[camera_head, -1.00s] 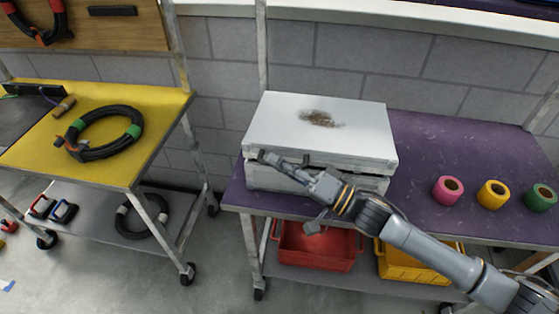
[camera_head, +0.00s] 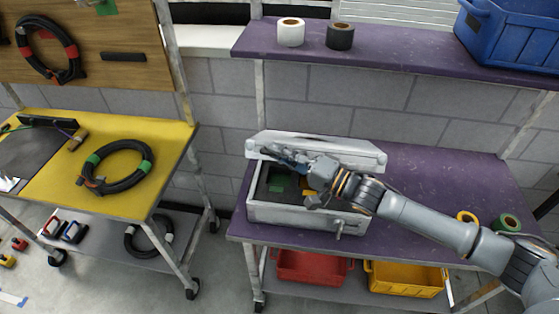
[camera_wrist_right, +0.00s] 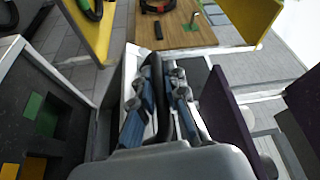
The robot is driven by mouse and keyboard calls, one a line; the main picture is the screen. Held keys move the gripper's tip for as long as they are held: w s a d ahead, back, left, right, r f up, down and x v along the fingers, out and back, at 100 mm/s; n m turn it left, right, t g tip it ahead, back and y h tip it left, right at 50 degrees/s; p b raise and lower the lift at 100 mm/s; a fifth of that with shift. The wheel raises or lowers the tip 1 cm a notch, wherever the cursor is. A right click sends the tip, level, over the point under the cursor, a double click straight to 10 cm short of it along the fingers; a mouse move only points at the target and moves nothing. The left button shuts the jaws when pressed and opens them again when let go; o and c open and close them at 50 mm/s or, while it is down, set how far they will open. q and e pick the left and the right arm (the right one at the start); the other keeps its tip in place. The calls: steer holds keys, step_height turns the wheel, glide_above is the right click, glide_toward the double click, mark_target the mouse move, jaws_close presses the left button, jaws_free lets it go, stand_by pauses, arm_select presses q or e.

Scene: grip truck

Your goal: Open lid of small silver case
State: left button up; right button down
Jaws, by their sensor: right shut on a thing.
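The small silver case stands on the purple cart top, its base (camera_head: 285,213) front-facing and its lid (camera_head: 362,154) tilted up and back, so the case is open. Dark foam with green and yellow pieces (camera_head: 277,184) shows inside; the foam also shows at the left of the right wrist view (camera_wrist_right: 30,80). My right gripper (camera_head: 272,154) is at the lid's left front edge, shut on the lid. In the right wrist view its blue-padded fingers (camera_wrist_right: 160,90) sit on either side of a dark strip, apparently the lid's rim. My left gripper is not in view.
Yellow (camera_head: 467,217) and green (camera_head: 509,222) tape rolls lie right of the case, near my arm. A purple shelf (camera_head: 400,45) with tape rolls and a blue bin (camera_head: 510,35) is above. A yellow cart (camera_head: 170,140) stands left, across a gap.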

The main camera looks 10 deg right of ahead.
steer(key=shift+w+d+r, duration=0.1)
steer(key=shift+w+r, duration=0.15)
steer(key=shift+r, duration=0.05)
steer(key=c, duration=1.4)
jaws_free()
steer(key=shift+o, duration=0.2)
steer(key=shift+s, duration=0.1)
steer(key=r+v, duration=0.1)
steer(key=v, duration=1.1)
steer(key=shift+f, duration=0.4)
